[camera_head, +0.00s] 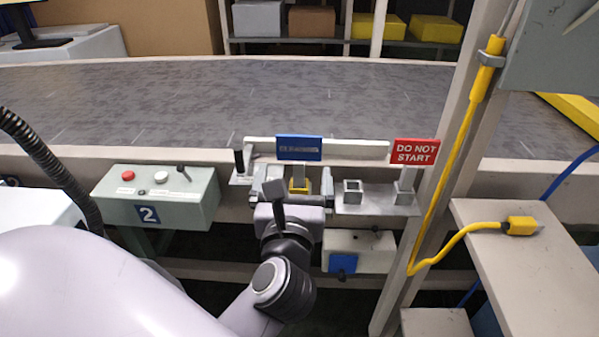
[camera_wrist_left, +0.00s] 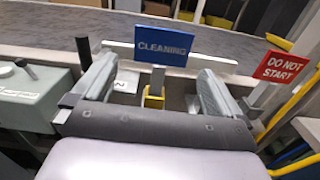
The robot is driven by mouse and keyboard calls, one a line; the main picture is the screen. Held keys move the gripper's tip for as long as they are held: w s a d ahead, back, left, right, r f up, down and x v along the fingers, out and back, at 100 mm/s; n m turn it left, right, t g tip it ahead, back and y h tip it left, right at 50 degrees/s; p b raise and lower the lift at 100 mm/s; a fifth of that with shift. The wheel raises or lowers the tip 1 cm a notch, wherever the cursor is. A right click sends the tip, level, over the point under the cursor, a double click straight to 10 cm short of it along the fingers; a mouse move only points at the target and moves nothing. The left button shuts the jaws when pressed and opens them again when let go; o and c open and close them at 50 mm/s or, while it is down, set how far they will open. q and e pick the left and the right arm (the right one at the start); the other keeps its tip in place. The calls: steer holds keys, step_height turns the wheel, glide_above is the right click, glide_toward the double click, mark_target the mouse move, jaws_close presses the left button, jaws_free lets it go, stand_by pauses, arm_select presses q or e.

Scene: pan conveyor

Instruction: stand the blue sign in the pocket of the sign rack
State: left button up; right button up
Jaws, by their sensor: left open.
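The blue sign (camera_head: 299,148) stands upright on a short post at the conveyor's near edge; it reads CLEANING in the left wrist view (camera_wrist_left: 162,46). A yellow piece (camera_head: 299,187) shows at the foot of its post. My left gripper (camera_head: 292,180) is open, with one finger on each side of the post, apart from it, and the sign panel beyond and above. The fingers also show in the left wrist view (camera_wrist_left: 157,80). The sign rack (camera_head: 376,209) is a grey metal plate just right of the gripper. Its square pocket (camera_head: 352,187) looks empty. My right gripper is not in view.
A red DO NOT START sign (camera_head: 415,151) stands at the rack's right end. A post with a yellow cable (camera_head: 440,215) rises beside it. A green control box (camera_head: 157,197) is on the left. The conveyor belt (camera_head: 240,95) behind is clear.

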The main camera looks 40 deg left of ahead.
mark_target(299, 153)
arm_select(q)
steer(key=shift+f+x, duration=0.15)
steer(key=shift+x, duration=1.65)
steer(key=shift+f+x, duration=0.2)
steer(key=shift+x, duration=1.6)
steer(key=shift+w+d, duration=0.1)
steer(key=shift+d, duration=0.05)
steer(key=c, duration=0.8)
